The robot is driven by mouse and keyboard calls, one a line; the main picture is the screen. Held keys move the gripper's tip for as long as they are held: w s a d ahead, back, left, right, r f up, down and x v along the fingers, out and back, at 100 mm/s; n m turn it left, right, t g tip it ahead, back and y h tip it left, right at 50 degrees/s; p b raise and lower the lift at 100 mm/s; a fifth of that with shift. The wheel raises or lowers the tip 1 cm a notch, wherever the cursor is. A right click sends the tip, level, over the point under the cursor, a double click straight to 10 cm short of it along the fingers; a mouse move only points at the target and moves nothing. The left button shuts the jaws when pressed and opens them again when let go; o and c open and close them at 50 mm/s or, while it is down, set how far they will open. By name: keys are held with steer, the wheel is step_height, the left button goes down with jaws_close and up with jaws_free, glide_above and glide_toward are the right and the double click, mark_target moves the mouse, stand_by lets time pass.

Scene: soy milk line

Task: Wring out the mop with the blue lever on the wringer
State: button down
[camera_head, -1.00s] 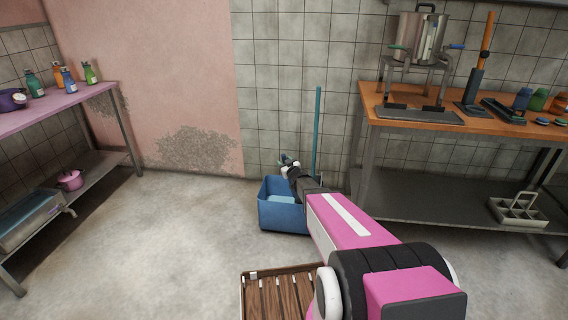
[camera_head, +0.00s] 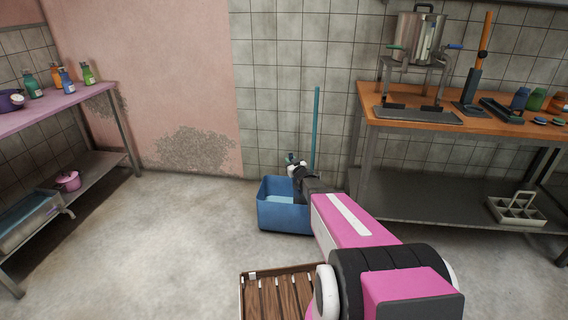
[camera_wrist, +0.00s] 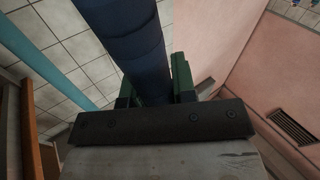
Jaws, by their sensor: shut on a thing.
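The blue bucket (camera_head: 283,217) with the wringer stands on the floor by the tiled wall, with light blue water or lining showing inside. The mop's teal handle (camera_head: 316,130) rises upright behind it; it also crosses the left of the wrist view (camera_wrist: 55,62). The mop head is hidden. My gripper (camera_head: 293,165) is above the bucket's back rim. In the wrist view its green fingers (camera_wrist: 155,92) are shut on the dark blue lever (camera_wrist: 125,30), a thick round bar running up the picture. In the head view the lever is mostly hidden by my gripper and wrist.
An orange-topped workbench (camera_head: 420,116) with a steel pot (camera_head: 418,38) stands close on the right. A pink-topped table (camera_head: 75,95) is at the left. A slatted wooden crate or pallet (camera_head: 275,292) lies in front. The floor between is clear.

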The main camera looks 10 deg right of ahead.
steer(key=s+d+m+t, duration=0.1)
steer(key=s+d+m, duration=0.1)
steer(key=d, duration=0.5)
steer(key=s+d+m+t, duration=0.1)
steer(key=s+d+m, duration=0.1)
steer(key=d, duration=0.6)
steer(key=shift+s+f+m+t, duration=0.2)
steer(key=shift+s+m+t, duration=0.1)
steer(key=shift+s+t, duration=0.15)
steer(key=c, duration=0.9)
jaws_free()
steer(key=shift+d, duration=0.1)
steer(key=v, duration=1.1)
steer(key=shift+r, duration=0.1)
steer(key=shift+h, duration=0.4)
